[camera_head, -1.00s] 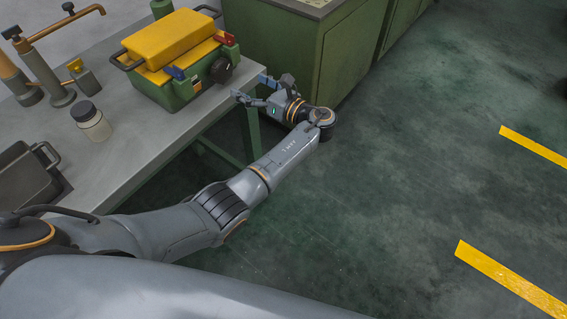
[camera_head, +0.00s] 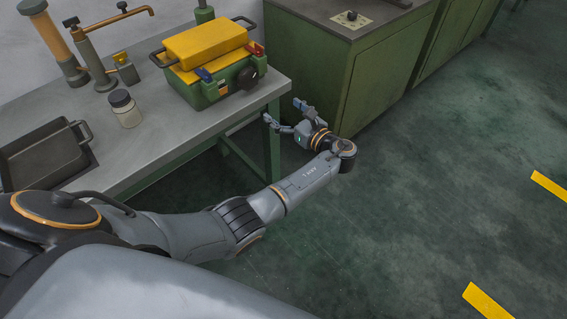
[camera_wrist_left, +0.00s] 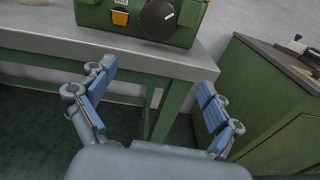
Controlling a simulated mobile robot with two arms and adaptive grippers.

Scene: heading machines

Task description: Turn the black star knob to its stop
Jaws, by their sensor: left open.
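The black star knob (camera_head: 248,77) sits on the front face of a green box with a yellow lid (camera_head: 207,47), near the front edge of a grey table. In the left wrist view the round dark knob (camera_wrist_left: 158,18) shows at the top with a small white mark. My left gripper (camera_head: 283,112) is open and empty, off the table's front right corner, below and to the right of the knob and apart from it. In the left wrist view its blue-padded fingers (camera_wrist_left: 152,98) are spread wide, with the table edge and leg beyond. My right gripper is not seen.
A jar (camera_head: 125,108), a black tray (camera_head: 48,156) and a clamp-like stand (camera_head: 90,55) are on the grey table (camera_head: 165,122). A green cabinet (camera_head: 385,80) stands to the right, behind my gripper. The floor at right is clear, with yellow stripes.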

